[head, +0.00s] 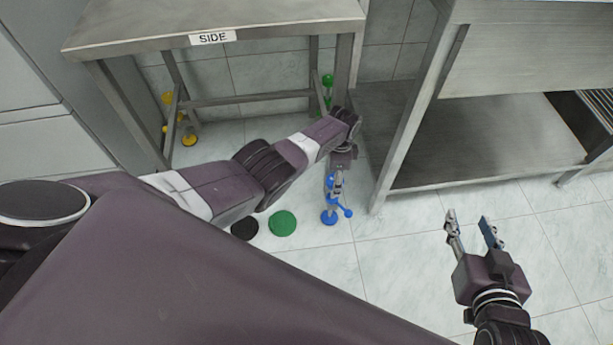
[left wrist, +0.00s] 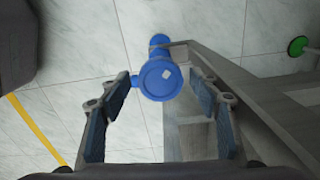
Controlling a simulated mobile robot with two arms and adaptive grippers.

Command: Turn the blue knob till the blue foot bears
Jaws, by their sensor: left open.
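The blue foot (head: 330,218) is low at the tiled floor under the right end of the steel table marked SIDE; I cannot tell whether it touches the floor. A blue ball-ended piece (head: 348,212) sticks out to its right. My left gripper (head: 337,186) points down above the foot, and my arm hides most of the leg there. In the left wrist view the round blue knob (left wrist: 162,78), with a light mark on top, sits between the open fingers; contact with a finger is unclear. My right gripper (head: 468,217) is open and empty, off to the right.
The SIDE table (head: 150,34) has yellow parts (head: 189,138) and green parts (head: 328,80) at other legs. A steel bench with a low shelf (head: 480,145) stands close at right. A green disc (head: 283,223) and black disc (head: 245,228) lie on the floor.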

